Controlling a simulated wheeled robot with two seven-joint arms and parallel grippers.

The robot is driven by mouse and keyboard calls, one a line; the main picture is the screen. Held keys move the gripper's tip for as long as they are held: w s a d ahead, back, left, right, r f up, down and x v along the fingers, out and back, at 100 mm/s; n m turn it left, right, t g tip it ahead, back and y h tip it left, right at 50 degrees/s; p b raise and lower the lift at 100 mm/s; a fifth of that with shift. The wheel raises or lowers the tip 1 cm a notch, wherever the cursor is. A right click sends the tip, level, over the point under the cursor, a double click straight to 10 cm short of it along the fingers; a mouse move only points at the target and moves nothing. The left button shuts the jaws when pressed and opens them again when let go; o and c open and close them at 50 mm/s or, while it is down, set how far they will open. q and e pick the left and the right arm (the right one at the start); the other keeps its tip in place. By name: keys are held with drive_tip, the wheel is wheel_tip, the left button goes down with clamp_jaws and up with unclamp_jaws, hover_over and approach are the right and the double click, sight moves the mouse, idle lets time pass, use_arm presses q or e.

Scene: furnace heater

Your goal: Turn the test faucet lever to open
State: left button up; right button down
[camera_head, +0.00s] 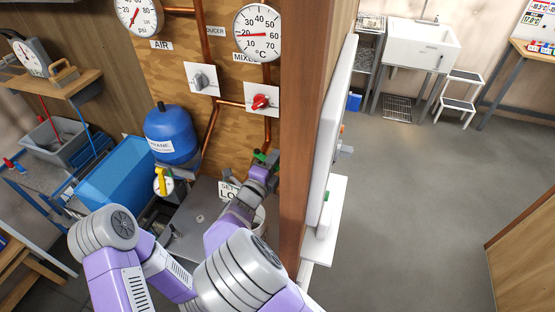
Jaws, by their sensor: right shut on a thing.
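The test faucet (267,147) appears to be the small fitting at the lower end of the right copper pipe, beside the wooden post. A small green part (272,158), which looks like its lever, shows at the tip of my right gripper (262,166). My right gripper is shut on it, and the purple fingers hide most of the lever and its angle. My right arm reaches up to it from below. My left arm shows at the lower left, but its gripper is not visible.
The wooden post (304,130) stands close to the right of my right gripper. A red-handled valve (260,102) and grey-handled valve (201,79) sit above on the panel. A blue tank (172,135) is to the left. Open floor (420,190) lies beyond the post.

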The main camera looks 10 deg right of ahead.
drive_tip(key=c, duration=1.2)
unclamp_jaws()
drive_tip(key=shift+o, duration=0.2)
drive_tip(key=v, duration=0.7)
drive_tip(key=shift+s, duration=0.25)
drive_tip(key=shift+o, duration=0.4)
drive_tip(key=shift+a, duration=0.15)
